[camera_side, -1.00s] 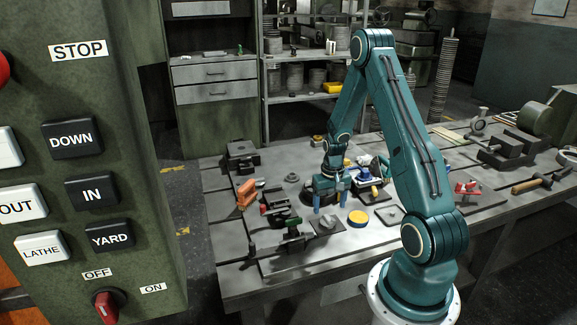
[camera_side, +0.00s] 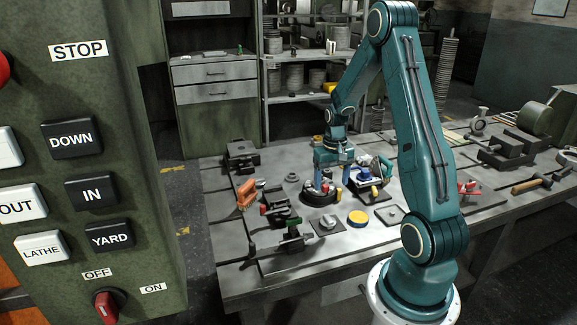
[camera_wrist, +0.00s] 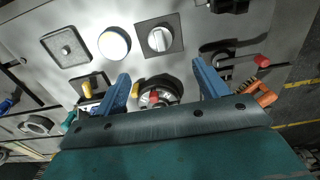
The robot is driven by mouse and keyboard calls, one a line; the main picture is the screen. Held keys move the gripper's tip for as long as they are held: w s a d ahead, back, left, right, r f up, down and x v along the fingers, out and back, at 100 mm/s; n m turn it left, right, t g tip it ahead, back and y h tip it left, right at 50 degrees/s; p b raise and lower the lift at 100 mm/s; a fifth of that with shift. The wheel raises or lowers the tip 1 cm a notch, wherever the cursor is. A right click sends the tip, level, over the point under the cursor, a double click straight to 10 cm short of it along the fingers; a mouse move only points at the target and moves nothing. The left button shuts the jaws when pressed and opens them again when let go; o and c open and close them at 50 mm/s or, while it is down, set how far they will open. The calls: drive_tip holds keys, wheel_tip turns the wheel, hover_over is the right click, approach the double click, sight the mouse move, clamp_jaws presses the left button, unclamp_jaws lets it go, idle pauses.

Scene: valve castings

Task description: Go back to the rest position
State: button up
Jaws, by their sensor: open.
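My gripper (camera_side: 332,180) is open and empty, pointing down above the workbench. It hangs over a round black fixture (camera_side: 321,196) with small red and yellow parts on it. In the wrist view, my two blue fingers (camera_wrist: 162,74) are spread wide, and the round black fixture (camera_wrist: 158,92) shows between them with nothing gripped. A clear gap seems to lie between the fingertips and the fixture, though its height is hard to tell.
Around the fixture are a yellow-topped disc (camera_side: 357,218), an orange-handled item (camera_side: 247,194), a square plate (camera_wrist: 66,46) and a knobbed plate (camera_wrist: 159,38). Bare bench shows near the front edge.

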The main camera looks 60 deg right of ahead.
idle(0.4)
drive_tip(key=w+a+r+n+t+h, duration=0.15)
drive_tip(key=a+r+n, duration=0.25)
drive_tip(key=a+r, duration=1.25)
drive_tip(key=s+a+r+n+t+y, duration=0.1)
drive_tip(key=s+a+r+n+t, duration=0.3)
drive_tip(key=s+a, duration=0.7)
drive_tip(key=shift+a+r+n, duration=0.5)
drive_tip(key=shift+a+r, duration=0.6)
drive_tip(key=shift+a, duration=0.5)
drive_tip(key=shift+w+y, duration=0.1)
drive_tip(key=shift+y, duration=0.15)
